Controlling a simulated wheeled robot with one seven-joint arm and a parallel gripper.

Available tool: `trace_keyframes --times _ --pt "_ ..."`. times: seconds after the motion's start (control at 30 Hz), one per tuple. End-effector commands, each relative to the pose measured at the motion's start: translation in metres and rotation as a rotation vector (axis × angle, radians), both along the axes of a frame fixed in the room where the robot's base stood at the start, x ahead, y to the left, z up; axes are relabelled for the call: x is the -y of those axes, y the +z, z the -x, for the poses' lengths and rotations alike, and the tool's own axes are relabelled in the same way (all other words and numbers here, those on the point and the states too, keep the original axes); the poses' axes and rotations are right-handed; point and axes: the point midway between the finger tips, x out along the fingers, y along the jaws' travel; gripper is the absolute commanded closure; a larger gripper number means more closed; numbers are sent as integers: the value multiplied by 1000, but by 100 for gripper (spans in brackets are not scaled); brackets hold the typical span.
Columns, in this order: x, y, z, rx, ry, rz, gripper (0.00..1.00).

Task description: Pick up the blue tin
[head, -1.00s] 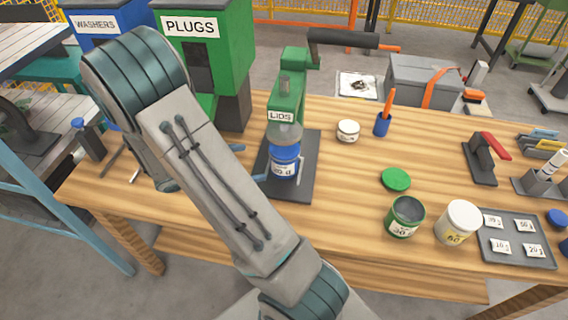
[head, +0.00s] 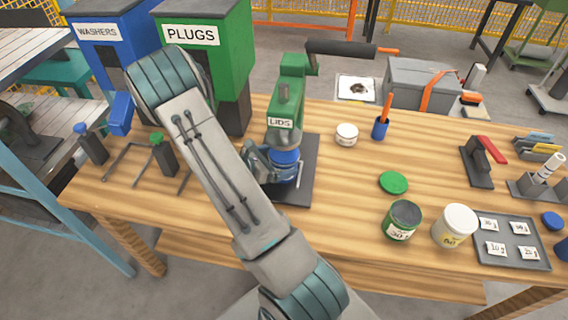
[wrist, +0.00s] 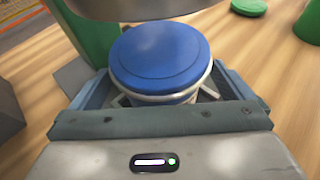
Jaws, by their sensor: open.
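The blue tin (head: 287,160) stands upright under the green press marked LIDS (head: 284,105), on its dark base plate (head: 310,150). The blue lid of the tin fills the middle of the wrist view (wrist: 160,58). A pale wire guide runs around the tin just below the lid. My gripper (head: 268,165) is at the left side of the tin in the head view. In the wrist view my gripper (wrist: 155,95) is open, with one finger on each side of the tin. Whether the fingers touch it I cannot tell. The tin's lower body is mostly hidden.
The press head (wrist: 145,8) hangs close above the lid. To the right are a green lid (head: 393,182), an open green tin (head: 403,220), a white tin (head: 455,226) and a tray of labels (head: 512,258). Bare tabletop lies between the press and these tins.

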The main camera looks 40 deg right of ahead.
Motion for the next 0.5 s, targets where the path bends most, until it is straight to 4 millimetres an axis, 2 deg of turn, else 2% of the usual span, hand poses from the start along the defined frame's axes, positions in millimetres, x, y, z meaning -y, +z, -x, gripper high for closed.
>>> trace_keyframes --times 0.13,0.4,0.43,0.5 --pt "17 -5 1 -1 -2 2 0" --pt "21 -7 1 2 0 0 0" --pt "21 -7 1 1 1 0 3" --pt "21 -7 1 1 1 0 22"
